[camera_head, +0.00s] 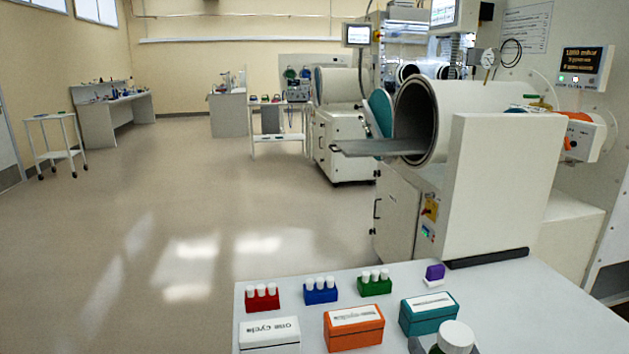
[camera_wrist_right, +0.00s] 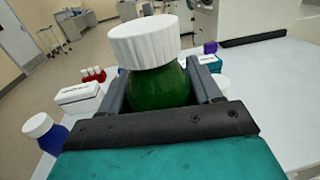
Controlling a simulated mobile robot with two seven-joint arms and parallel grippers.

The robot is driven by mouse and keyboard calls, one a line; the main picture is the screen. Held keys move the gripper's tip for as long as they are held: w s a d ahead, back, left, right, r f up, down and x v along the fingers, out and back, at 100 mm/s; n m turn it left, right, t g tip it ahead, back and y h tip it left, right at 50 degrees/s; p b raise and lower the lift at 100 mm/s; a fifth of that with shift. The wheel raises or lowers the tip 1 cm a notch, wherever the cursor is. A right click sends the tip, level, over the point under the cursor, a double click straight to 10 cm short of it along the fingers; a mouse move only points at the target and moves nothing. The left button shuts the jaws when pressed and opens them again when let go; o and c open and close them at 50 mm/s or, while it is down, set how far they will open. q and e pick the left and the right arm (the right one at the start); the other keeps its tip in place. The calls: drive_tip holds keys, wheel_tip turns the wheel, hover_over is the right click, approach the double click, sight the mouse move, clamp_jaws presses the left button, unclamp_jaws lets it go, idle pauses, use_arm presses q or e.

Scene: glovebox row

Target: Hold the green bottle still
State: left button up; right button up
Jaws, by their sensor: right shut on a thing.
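The green bottle (camera_wrist_right: 157,88) with a ribbed white cap (camera_wrist_right: 144,40) stands between the two grey fingers of my right gripper (camera_wrist_right: 162,92) in the right wrist view. The gripper is shut on the bottle's body, and its dark bar and teal housing hide the lower part. In the head view the bottle's white cap (camera_head: 456,334) shows at the bottom edge, with only a sliver of green beneath it. My left gripper is in neither view.
The white table (camera_head: 520,310) holds red (camera_head: 262,300), blue (camera_head: 320,293) and green (camera_head: 374,285) vial racks, plus white (camera_head: 269,334), orange (camera_head: 354,330) and teal (camera_head: 429,316) boxes. A blue bottle (camera_wrist_right: 48,136) stands left in the wrist view. The table's right side is clear.

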drive_tip(key=shift+s+d+f+m+h, duration=0.4)
drive_tip(key=shift+d+f+h, duration=0.1)
drive_tip(key=shift+d+h, duration=0.15)
drive_tip(key=shift+y, duration=0.25)
